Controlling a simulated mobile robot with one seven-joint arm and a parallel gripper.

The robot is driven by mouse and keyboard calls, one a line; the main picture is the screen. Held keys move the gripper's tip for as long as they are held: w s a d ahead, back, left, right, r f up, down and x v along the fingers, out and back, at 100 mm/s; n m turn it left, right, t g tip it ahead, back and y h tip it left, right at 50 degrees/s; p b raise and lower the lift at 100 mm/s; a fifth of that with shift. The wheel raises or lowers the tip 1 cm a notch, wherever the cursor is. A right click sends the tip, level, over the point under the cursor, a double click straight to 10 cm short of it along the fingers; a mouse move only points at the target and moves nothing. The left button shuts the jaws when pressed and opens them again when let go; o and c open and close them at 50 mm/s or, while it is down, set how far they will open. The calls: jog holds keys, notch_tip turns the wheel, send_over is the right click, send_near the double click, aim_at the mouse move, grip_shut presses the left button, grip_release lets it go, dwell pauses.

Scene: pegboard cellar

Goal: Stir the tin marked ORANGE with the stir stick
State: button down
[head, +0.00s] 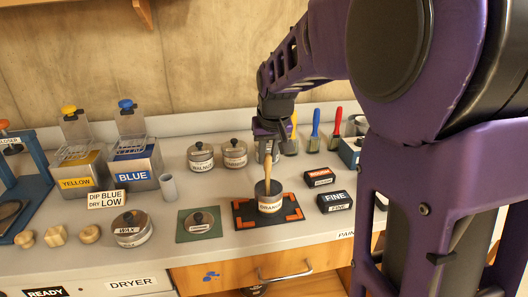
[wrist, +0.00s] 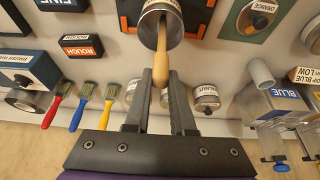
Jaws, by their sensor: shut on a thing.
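The stir stick (head: 267,172) is a pale wooden stick, upright, with its lower end inside the open tin (head: 270,206). The tin's white label is partly readable, apparently ORANGE. It stands on a black mat with orange corner marks (head: 242,221). My gripper (head: 268,147) is above the tin, shut on the stick's upper part. In the wrist view, the stick (wrist: 168,45) runs from between the fingers (wrist: 163,85) into the tin (wrist: 153,12). The tin's contents and the stick's tip are hidden. A lid marked ORANGE (wrist: 262,8) lies on a green mat (head: 185,236).
Two lidded tins (head: 201,157) stand behind the mat. FINE (head: 335,201) and ROUGH (head: 319,177) blocks are close on the right. Brushes (head: 314,139) stand behind. A WAX tin (head: 131,228), grey cup (head: 168,187) and BLUE dip tank (head: 133,163) are on the left.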

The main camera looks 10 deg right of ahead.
jog(key=shift+d, duration=0.15)
jog(key=shift+r, duration=0.1)
jog(key=shift+r+p, duration=2.9)
jog(key=shift+r, duration=0.9)
